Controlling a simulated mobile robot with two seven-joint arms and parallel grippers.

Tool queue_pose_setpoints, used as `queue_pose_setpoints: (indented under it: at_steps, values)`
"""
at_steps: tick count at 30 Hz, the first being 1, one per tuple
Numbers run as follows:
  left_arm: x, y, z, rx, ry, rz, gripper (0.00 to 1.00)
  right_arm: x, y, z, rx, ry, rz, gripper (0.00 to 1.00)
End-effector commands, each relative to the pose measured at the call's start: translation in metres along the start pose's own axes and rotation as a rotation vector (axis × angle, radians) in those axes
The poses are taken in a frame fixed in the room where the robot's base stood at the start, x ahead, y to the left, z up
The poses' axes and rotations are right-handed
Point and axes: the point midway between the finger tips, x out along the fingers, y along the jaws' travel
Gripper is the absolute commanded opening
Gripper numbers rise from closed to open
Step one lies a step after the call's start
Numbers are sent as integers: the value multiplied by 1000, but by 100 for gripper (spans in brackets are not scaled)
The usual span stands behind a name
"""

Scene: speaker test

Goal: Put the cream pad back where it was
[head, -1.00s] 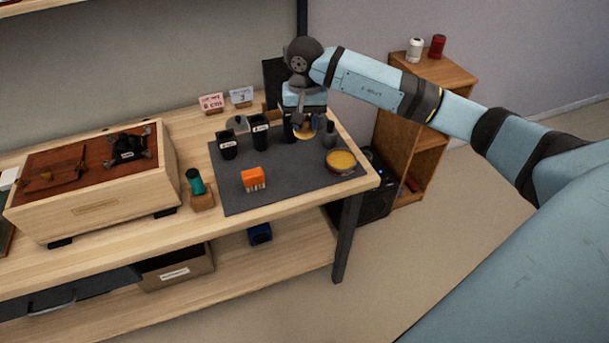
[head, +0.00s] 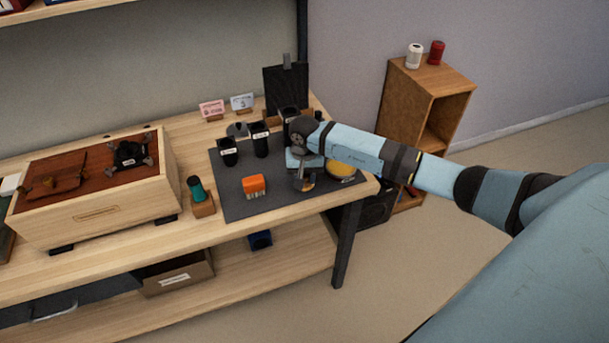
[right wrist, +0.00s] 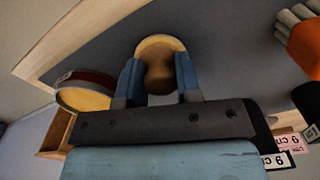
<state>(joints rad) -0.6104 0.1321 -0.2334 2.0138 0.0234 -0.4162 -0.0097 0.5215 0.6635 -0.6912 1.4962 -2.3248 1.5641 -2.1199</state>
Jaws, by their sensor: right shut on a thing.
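My right gripper (head: 303,184) is low over the dark mat (head: 235,202). It is shut on a round cream pad with a brown knob. In the right wrist view, the blue fingers (right wrist: 160,80) are on either side of the brown knob, and the cream pad (right wrist: 160,41) shows beyond it. In the head view only a small part of the pad (head: 307,187) shows below the gripper. Whether the pad touches the mat is hard to tell. My left gripper is not in view.
A round tin with a yellow top (head: 341,168) is close to the right of my gripper, partly hidden by it. Black cups (head: 260,140) stand behind. The mat's front left is clear.

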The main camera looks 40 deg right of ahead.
Motion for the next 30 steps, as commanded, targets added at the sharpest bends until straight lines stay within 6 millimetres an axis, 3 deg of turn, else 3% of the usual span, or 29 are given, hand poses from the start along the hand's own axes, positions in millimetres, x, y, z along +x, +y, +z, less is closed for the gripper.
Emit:
queue_pose_setpoints:
  at_steps: [10,11,14,23,26,30]
  values:
    - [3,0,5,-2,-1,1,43,4,0,-1,0,1,0,13]
    - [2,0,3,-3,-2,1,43,3,0,-1,0,1,-1,36]
    - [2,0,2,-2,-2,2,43,3,0,0,0,0,0,57]
    - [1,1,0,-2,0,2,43,1,0,0,1,0,0,57]
    - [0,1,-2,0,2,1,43,-6,0,-1,0,3,0,57]
    - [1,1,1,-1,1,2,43,-31,1,-2,-1,5,0,57]
